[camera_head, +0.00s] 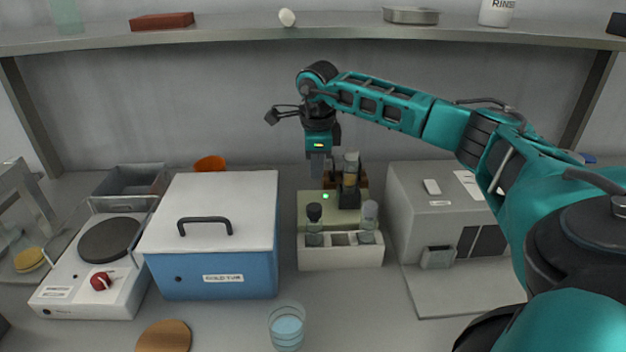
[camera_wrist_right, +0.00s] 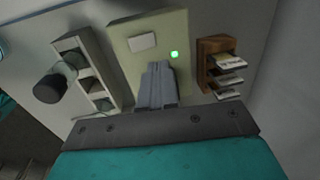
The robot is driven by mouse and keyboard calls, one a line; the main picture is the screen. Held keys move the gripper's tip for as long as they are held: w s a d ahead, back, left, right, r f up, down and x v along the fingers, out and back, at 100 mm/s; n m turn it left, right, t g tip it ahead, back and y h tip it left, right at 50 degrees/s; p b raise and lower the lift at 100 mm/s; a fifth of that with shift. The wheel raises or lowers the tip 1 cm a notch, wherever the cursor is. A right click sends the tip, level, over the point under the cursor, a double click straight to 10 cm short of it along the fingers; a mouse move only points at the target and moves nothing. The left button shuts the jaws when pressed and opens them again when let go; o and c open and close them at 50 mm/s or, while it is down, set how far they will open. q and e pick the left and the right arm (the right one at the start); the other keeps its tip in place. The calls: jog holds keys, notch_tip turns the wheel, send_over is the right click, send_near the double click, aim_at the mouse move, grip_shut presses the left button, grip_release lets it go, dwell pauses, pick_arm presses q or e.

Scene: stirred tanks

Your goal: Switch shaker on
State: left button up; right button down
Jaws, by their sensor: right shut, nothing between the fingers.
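The shaker appears to be the pale green box (camera_head: 342,219) near the middle of the bench in the head view. Its green lamp (camera_head: 325,196) is lit. In the right wrist view, the box's pale green top (camera_wrist_right: 128,21) carries a white rectangular switch (camera_wrist_right: 142,42) and the lit green lamp (camera_wrist_right: 174,54). My right gripper (camera_head: 318,176) is shut and empty, pointing down above the box's far left part. In the right wrist view, its fingertips (camera_wrist_right: 158,66) appear beside the lamp and switch. I cannot tell whether they touch the surface. My left gripper is not in view.
A white rack (camera_head: 340,257) with capped vials stands in front of the box. A blue cold tub (camera_head: 214,272) is to the left, a grey machine (camera_head: 412,190) to the right. A wooden holder (camera_wrist_right: 213,47) stands close by. A beaker (camera_head: 286,327) stands in front.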

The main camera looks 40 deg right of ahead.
jog(key=shift+w+d+r, duration=0.15)
jog(key=shift+r, duration=1.35)
jog(key=shift+f, duration=0.1)
